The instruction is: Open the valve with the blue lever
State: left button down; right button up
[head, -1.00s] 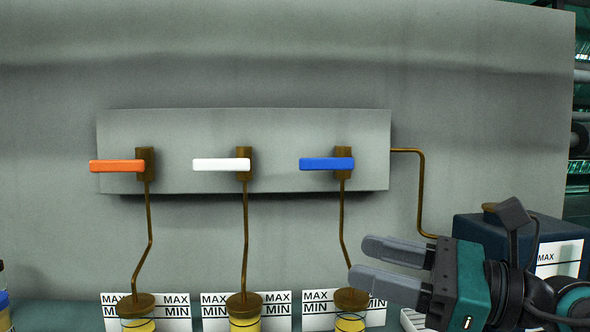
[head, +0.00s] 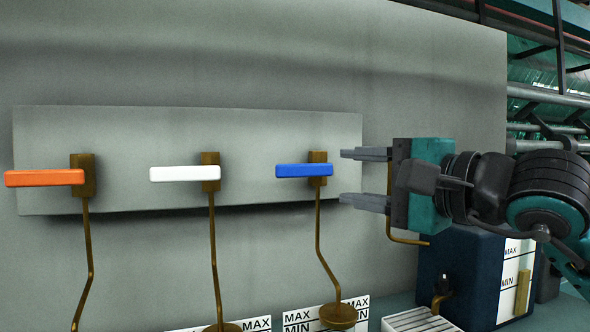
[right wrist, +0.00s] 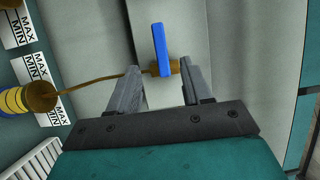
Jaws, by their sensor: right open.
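The blue lever (head: 304,170) lies horizontal, pointing left from its brass valve body (head: 318,168) on the grey wall panel (head: 262,131). My right gripper (head: 342,177) is open and empty, just to the right of the blue lever in the head view, its fingers pointing left. In the right wrist view the blue lever (right wrist: 161,50) stands beyond and between the two spread fingertips (right wrist: 160,70). No contact shows. My left gripper is in neither view.
A white lever (head: 185,174) and an orange lever (head: 44,178) are on the same panel, left of the blue one. Brass pipes run down to containers with MAX/MIN labels (head: 300,317). A dark blue tank (head: 448,262) stands below my right arm. The wall between is bare.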

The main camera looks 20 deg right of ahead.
aim_at(295, 171)
jog(key=p+x, duration=0.2)
jog(key=x, duration=0.9)
jog(key=shift+w+a, duration=0.1)
jog(key=shift+a, duration=0.05)
grip_shut()
